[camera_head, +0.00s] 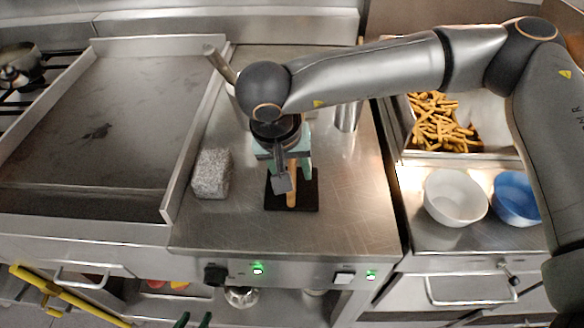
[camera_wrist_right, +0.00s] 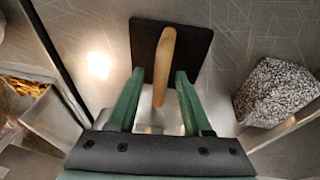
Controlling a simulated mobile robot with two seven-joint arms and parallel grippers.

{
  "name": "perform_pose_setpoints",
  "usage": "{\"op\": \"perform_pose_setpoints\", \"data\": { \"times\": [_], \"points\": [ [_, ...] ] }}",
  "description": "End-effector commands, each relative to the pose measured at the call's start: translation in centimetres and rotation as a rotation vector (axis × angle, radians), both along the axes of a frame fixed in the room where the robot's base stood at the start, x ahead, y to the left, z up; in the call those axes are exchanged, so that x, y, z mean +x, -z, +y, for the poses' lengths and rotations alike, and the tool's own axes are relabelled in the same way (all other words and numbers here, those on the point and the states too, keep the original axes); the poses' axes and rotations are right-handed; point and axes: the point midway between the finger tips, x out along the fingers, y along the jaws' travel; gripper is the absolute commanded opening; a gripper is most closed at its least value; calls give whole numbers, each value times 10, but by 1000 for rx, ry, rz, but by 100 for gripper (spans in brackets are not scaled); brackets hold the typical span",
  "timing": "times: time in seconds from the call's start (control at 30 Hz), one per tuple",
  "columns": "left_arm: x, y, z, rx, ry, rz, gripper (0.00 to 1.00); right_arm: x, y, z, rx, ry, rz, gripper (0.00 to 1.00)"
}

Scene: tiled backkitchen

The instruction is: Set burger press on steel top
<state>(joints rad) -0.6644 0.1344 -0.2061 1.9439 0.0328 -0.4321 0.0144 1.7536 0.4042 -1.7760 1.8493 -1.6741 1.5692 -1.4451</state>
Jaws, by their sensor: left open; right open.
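The burger press is a black square plate (camera_head: 307,197) with an upright wooden handle (camera_head: 292,186). It lies flat on the steel top (camera_head: 235,225), right of the griddle. In the right wrist view the handle (camera_wrist_right: 164,62) stands between the two green fingers of my right gripper (camera_wrist_right: 160,76), with gaps at both sides, over the black plate (camera_wrist_right: 198,50). My right gripper (camera_head: 286,166) is open at the press in the head view, hiding part of it. My left gripper (camera_head: 194,319) shows only its green fingertips at the bottom edge, apart and empty.
A grey speckled block (camera_head: 211,174) stands left of the press. Metal containers (camera_head: 347,115) stand behind, partly hidden by my right arm. The flat griddle (camera_head: 100,115) is left; fries (camera_head: 440,122), a white bowl (camera_head: 455,197) and a blue bowl (camera_head: 515,198) are right.

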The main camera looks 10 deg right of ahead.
Motion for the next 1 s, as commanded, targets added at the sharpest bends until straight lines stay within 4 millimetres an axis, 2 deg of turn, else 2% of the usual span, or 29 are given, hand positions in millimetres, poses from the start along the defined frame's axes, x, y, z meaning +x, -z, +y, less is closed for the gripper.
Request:
{"op": "perform_pose_setpoints", "data": {
  "times": [0.27,0.7,0.8,1.0],
  "points": [
    [0,-2,2,1,-4,-3,50,-1,-12,2,1,0,-4,49],
    [-2,4,3,6,-5,7,50,-19,-97,20,1,-1,-2,49],
    [-2,4,3,6,-5,7,50,-22,-109,22,1,-1,-2,49],
    [-1,2,3,4,-4,4,50,-24,-118,24,0,0,0,49]
  ]
}}
